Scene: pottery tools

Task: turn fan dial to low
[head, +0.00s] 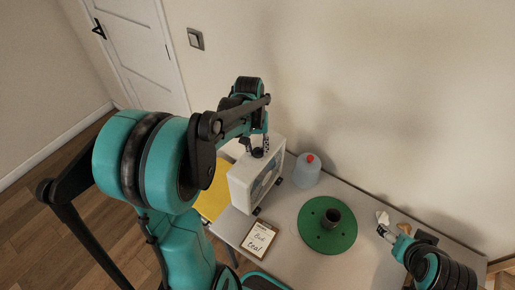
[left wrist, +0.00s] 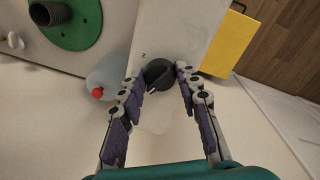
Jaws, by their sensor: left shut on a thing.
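The white box fan (head: 243,187) stands on the table in the head view, and its white top face (left wrist: 185,30) fills the middle of the left wrist view. The dark round dial (left wrist: 159,74) sits on that face. My left gripper (left wrist: 160,76) has one finger on each side of the dial, with its fingertips closed on it. In the head view the left gripper (head: 261,143) comes down on the fan's top from above. My right gripper (head: 386,233) is low at the right, away from the fan.
A clear bottle with a red cap (head: 306,170) stands close to the fan. A green disc (head: 313,239) bears a dark cup (head: 330,218). A clipboard (head: 259,240) with handwriting lies in front of the fan. A yellow sheet (head: 213,198) is left of it. Small pale items lie by the right gripper.

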